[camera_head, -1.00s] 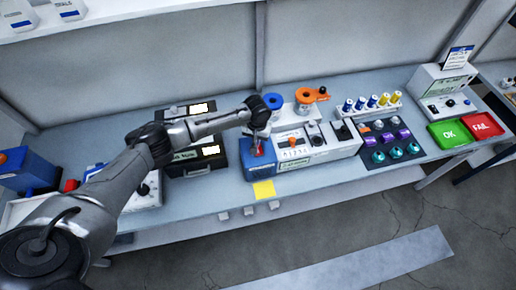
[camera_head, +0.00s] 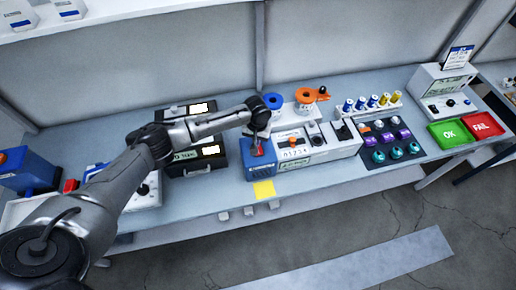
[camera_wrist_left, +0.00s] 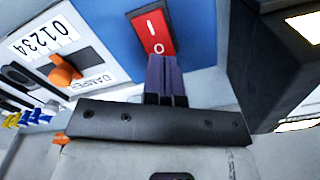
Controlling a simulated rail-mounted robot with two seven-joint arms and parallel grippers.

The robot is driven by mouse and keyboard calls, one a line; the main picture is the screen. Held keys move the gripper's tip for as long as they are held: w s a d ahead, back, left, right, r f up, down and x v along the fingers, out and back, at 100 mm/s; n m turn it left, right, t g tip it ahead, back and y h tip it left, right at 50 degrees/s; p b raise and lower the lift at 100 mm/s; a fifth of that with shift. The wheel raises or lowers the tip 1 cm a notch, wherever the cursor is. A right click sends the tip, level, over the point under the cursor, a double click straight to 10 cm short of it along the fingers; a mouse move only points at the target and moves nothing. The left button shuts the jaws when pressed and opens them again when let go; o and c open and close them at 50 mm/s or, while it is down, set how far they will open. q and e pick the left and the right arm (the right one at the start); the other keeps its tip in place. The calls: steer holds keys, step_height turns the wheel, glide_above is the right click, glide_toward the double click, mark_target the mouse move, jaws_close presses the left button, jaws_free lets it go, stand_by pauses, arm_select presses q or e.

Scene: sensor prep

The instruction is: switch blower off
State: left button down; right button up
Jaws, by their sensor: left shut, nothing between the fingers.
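The blower is a blue box (camera_head: 261,172) on the bench. It also fills the top middle of the left wrist view (camera_wrist_left: 105,18). Its red rocker switch (camera_wrist_left: 152,32) carries a white I and a white O. My left gripper (camera_wrist_left: 165,62) is shut and empty. Its fingertips are at the O end of the switch and cover part of it; I cannot tell whether they press it. In the head view the left gripper (camera_head: 257,142) is over the top of the blue box. My right gripper is not in view.
A white panel with an orange knob and the digits 0 to 4 (camera_wrist_left: 45,45) adjoins the blue box. A dark case (camera_wrist_left: 262,60) stands on its other side. A yellow note (camera_head: 264,188) is at the bench's front edge. Green OK and red FAIL trays (camera_head: 449,133) are far right.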

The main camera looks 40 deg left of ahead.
arm_select(q)
steer(key=shift+f, duration=0.3)
steer(key=shift+f+b, duration=0.4)
steer(key=shift+f, duration=0.45)
stand_by(0.4)
steer(key=shift+r+p, duration=0.55)
steer(key=shift+p, duration=0.05)
step_height(320, 180, up, 6)
steer(key=p, duration=0.7)
stand_by(0.4)
